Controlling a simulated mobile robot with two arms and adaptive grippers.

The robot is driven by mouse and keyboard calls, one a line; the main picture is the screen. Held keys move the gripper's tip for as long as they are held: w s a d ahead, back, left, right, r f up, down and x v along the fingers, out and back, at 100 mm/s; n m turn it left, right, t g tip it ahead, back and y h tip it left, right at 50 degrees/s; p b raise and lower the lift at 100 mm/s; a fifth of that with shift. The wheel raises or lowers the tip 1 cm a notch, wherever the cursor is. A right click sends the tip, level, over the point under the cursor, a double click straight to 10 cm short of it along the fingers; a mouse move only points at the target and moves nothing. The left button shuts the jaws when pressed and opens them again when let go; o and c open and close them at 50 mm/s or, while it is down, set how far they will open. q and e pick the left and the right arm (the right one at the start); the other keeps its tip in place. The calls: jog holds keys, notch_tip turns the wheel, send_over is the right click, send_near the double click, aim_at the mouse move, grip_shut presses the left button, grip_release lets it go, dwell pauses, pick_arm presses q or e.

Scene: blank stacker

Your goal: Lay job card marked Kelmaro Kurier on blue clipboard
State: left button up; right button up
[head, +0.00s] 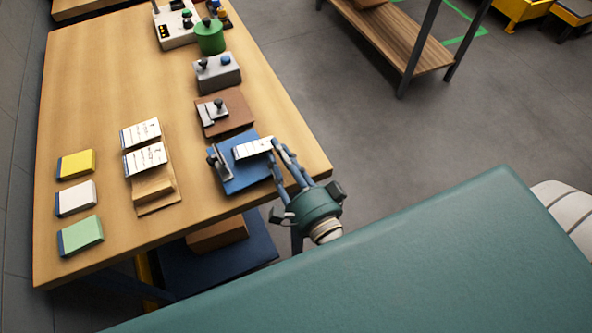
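A white job card (252,148) with small dark print is over the upper right part of the blue clipboard (243,181). Its lettering is too small to read. I cannot tell whether it rests on the board or hangs just above it. The clipboard lies on the wooden table, with a grey metal clip along its left side. My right gripper (275,154) comes in from the lower right, with its fingertips at the card's right end. I cannot tell whether they pinch the card. My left gripper is not in view.
A brown clipboard (239,119) lies just behind the blue one. Two printed cards (145,159) sit on a wooden holder (157,200) to the left. Yellow, white and green blocks (80,236) line the left edge. A grey box (218,76) and green pot (210,40) stand farther back.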

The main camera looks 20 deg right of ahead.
jog(key=s+d+b, duration=0.1)
jog(key=s+b, duration=0.2)
jog(key=s, duration=0.8)
jog(key=shift+s+b, duration=0.35)
jog(key=s+d+f+n+g, duration=0.1)
jog(key=s+f+n+g, duration=0.3)
jog(key=f, duration=1)
jog(key=f+n+g+y, duration=0.15)
jog(key=f+n, duration=0.35)
jog(key=f, duration=0.8)
jog(key=s+d+f+n+g, duration=0.1)
jog(key=f+n+g, duration=0.3)
jog(key=f, duration=1)
jog(key=s+d+f+n+g+h, duration=0.1)
jog(key=s+d+f+n+g, duration=0.2)
jog(key=s+f, duration=0.6)
jog(key=s+d+f+n+g+h, duration=0.2)
jog(key=s+d+f+n+g, duration=0.1)
jog(key=s+f, duration=0.5)
jog(key=s+d+g, duration=0.1)
jog(key=s, duration=0.2)
jog(key=shift+d+f, duration=0.15)
jog(key=shift+f, duration=0.2)
jog(key=shift+g, duration=0.25)
